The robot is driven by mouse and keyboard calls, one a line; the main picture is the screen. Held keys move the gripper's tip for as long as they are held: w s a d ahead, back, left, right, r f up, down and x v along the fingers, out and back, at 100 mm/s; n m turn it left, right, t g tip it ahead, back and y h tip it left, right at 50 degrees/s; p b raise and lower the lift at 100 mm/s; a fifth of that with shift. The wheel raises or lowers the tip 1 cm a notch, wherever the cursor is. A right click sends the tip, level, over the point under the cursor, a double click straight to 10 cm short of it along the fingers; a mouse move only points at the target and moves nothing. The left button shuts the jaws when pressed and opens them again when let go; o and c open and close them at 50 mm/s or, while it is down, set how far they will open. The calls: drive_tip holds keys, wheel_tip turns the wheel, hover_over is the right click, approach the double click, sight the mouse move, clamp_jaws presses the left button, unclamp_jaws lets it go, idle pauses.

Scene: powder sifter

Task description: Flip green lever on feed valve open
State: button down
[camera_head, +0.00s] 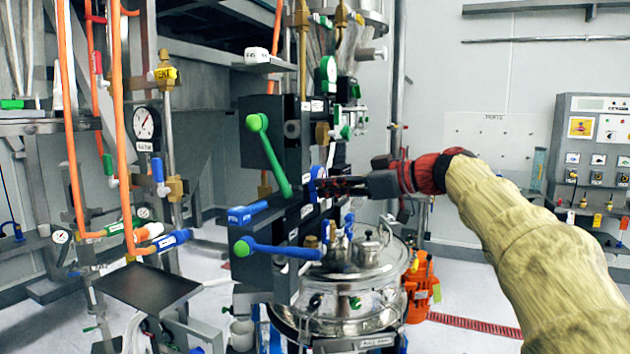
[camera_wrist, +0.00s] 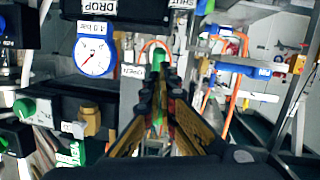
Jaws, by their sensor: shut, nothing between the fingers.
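A green lever (camera_head: 272,158) with a round green knob stands at a steep tilt in front of a dark box on the sifter column. Its knob is at the upper left and its lower end is near a dark block. I cannot read a label that names the feed valve. My gripper (camera_head: 318,187) is shut and empty, reaching in from the right, close to the lever's lower end. Contact cannot be made out. In the wrist view my gripper (camera_wrist: 160,72) points forward, its fingers converging, with a green part (camera_wrist: 158,58) just beyond the tips.
A steel vessel (camera_head: 365,262) stands beneath my gripper. A round gauge (camera_wrist: 95,57) is left of my fingers. Orange pipes (camera_head: 122,120) stand at the left.

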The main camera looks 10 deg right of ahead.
drive_tip(key=s+d, duration=0.1)
drive_tip(key=s+d+f, duration=0.1)
drive_tip(key=s+d, duration=0.1)
drive_tip(key=shift+s+d+f, duration=0.15)
drive_tip(key=shift+d+f, duration=0.05)
drive_tip(key=shift+f, duration=0.2)
